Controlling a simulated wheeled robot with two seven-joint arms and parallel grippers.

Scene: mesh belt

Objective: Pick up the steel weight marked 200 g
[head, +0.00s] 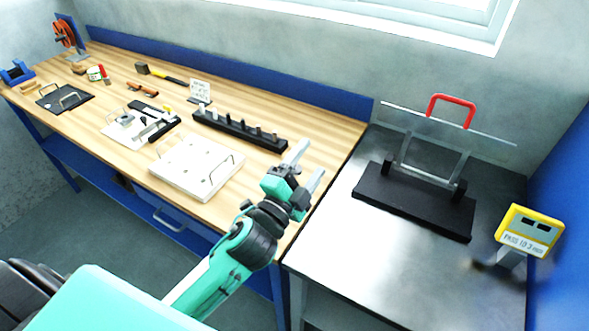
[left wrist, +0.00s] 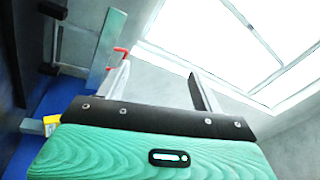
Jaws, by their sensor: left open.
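My left gripper (head: 309,163) is above the right end of the wooden bench in the head view, with its two fingers apart and nothing between them. In the left wrist view the fingers (left wrist: 160,84) are also apart and empty. A long black rack (head: 238,131) with several small upright grey pieces stands on the bench behind and left of the gripper. No 200 g marking is legible, so I cannot tell which piece, if any, is the steel weight. My right gripper is not in view.
A white board with handles (head: 196,168) lies left of the gripper. A small sign (head: 200,91) stands behind the rack. On the right metal table (head: 335,250) are a black base (head: 414,202) with a red-handled frame (head: 452,110) and a yellow gauge display (head: 530,229). A hammer (head: 160,74) lies farther back.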

